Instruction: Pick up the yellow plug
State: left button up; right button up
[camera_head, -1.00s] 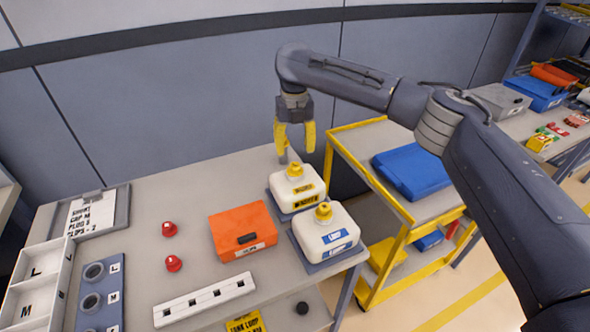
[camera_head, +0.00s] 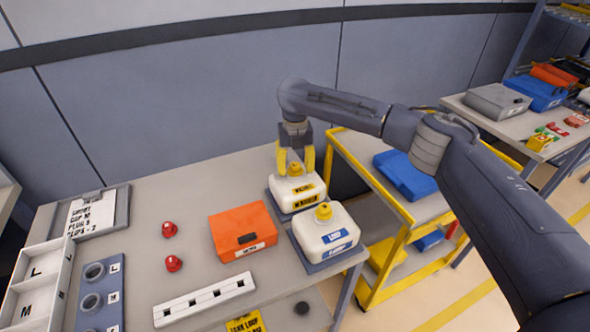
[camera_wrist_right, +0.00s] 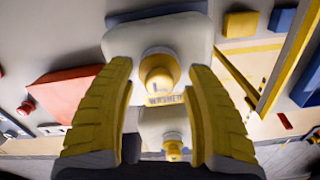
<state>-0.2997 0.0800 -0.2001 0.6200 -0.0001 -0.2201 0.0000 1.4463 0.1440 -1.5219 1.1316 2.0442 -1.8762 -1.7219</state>
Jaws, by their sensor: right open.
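The yellow plug (camera_head: 295,169) sits on top of the rear white container (camera_head: 284,188), which has a yellow label. My right gripper (camera_head: 295,165) is open, pointing down, with its yellow fingers on either side of the plug. In the right wrist view the plug (camera_wrist_right: 159,74) shows between and just beyond the open fingers (camera_wrist_right: 162,88), with no contact visible. A second yellow plug (camera_head: 323,211) sits on the front white container (camera_head: 325,236), which has a blue label; it also shows in the right wrist view (camera_wrist_right: 173,148). My left gripper is not in view.
An orange case (camera_head: 243,231) stands left of the containers. Two red caps (camera_head: 171,246), a white slotted strip (camera_head: 204,299) and a blue ring holder (camera_head: 101,284) lie further left. A yellow cart (camera_head: 402,255) with a blue case (camera_head: 405,176) stands right of the table.

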aim_at(295, 165)
jog(key=shift+c, duration=0.4)
jog(key=c, duration=1)
jog(key=shift+r, duration=0.55)
grip_shut()
notch_tip(295, 165, up, 19)
